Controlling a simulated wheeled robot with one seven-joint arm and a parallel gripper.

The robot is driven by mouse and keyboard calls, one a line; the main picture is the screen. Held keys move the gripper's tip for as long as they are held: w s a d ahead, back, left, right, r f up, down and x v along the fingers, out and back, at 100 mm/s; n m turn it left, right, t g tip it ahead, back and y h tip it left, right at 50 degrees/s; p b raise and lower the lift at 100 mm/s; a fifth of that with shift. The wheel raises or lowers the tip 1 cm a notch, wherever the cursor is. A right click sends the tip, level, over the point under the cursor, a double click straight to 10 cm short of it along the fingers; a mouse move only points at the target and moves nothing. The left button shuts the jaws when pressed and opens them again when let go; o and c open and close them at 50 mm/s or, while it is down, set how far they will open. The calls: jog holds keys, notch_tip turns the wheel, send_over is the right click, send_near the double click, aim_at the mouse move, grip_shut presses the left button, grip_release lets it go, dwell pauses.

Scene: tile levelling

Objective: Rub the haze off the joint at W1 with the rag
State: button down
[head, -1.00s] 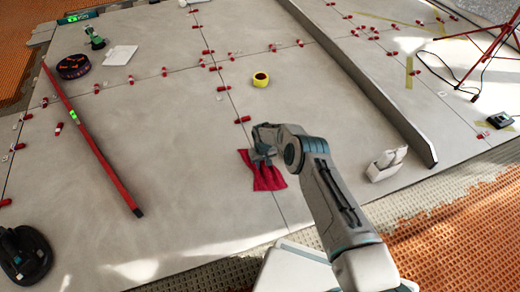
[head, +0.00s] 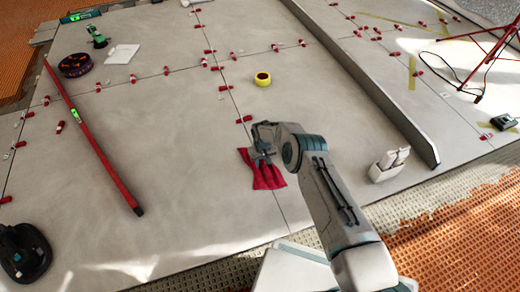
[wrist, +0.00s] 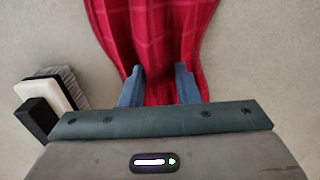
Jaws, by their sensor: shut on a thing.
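The red rag (head: 266,180) lies on the pale tiled floor, bunched under my gripper (head: 263,157). It lies over or right beside the long tile joint (head: 232,97), which runs from the back toward the front edge. In the wrist view the rag (wrist: 150,25) is pleated and fans out beyond the fingers. My gripper (wrist: 159,75) is shut on the rag, with a blue-grey finger on each side of the gathered cloth. The rag and gripper hide the floor beneath them. No W1 mark or haze can be made out.
A red level (head: 95,150) lies left. A long grey rail (head: 380,95) and a white holder (head: 388,168) are right. Red clips (head: 244,119) line the joints. Open floor lies left of the rag.

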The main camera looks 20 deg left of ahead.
jog(key=shift+w+a+r, duration=0.15)
jog(key=shift+a+r, duration=0.05)
jog(key=shift+r, duration=0.1)
jog(key=shift+d+r+p, duration=0.15)
jog(key=shift+r+p, duration=1.85)
jog(key=shift+r, duration=1.8)
